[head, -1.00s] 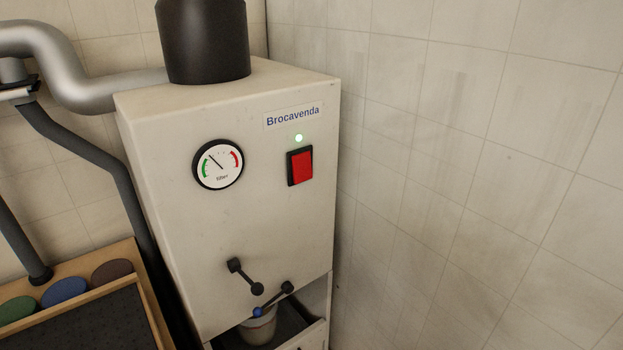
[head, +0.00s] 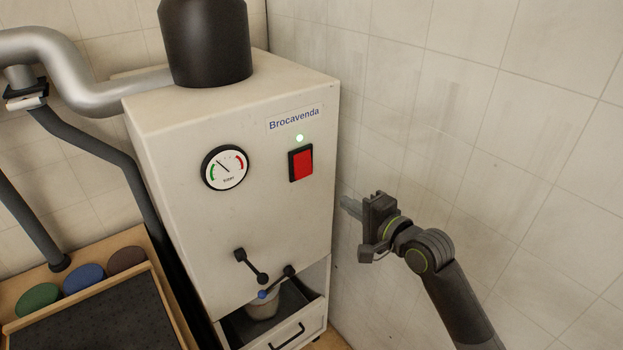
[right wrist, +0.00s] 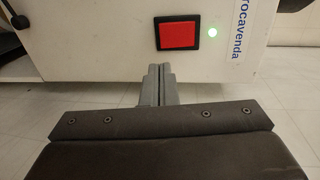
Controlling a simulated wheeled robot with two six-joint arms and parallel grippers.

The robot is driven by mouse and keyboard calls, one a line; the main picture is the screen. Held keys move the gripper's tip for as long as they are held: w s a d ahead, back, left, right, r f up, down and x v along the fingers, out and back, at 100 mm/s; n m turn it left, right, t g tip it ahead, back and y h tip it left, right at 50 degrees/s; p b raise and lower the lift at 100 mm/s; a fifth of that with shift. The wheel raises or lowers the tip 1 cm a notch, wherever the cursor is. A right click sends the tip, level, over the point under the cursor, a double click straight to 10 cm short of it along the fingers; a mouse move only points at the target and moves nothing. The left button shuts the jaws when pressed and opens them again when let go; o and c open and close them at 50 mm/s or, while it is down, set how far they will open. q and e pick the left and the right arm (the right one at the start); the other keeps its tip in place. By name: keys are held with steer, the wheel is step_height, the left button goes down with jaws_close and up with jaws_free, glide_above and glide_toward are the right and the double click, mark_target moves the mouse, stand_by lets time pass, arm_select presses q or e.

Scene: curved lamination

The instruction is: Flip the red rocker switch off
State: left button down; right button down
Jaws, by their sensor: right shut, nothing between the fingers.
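The red rocker switch (head: 301,164) sits in a black frame on the upper right of the beige machine's front (head: 225,215). My right gripper (head: 345,203) is shut and empty, to the right of and below the switch in the head view. In the right wrist view, the shut fingertips (right wrist: 160,72) point toward the machine, just short of the red switch (right wrist: 179,36) in the picture. I cannot tell the exact gap to the panel. My left gripper is not in view.
A round gauge (head: 225,168) is left of the switch. Two black levers (head: 252,266) stick out low on the front, above a cup (head: 263,304) in an open drawer. A tiled wall (head: 500,130) stands close on the right. A tray with coloured discs (head: 85,279) is at left.

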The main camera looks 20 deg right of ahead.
steer(key=shift+w+f, duration=0.1)
steer(key=shift+w, duration=0.05)
steer(key=p, duration=0.2)
glide_toward(302, 165)
steer(key=w+a+f, duration=0.2)
steer(key=w+f, duration=0.3)
steer(key=w, duration=0.1)
steer(key=shift+s, duration=0.1)
stand_by(0.4)
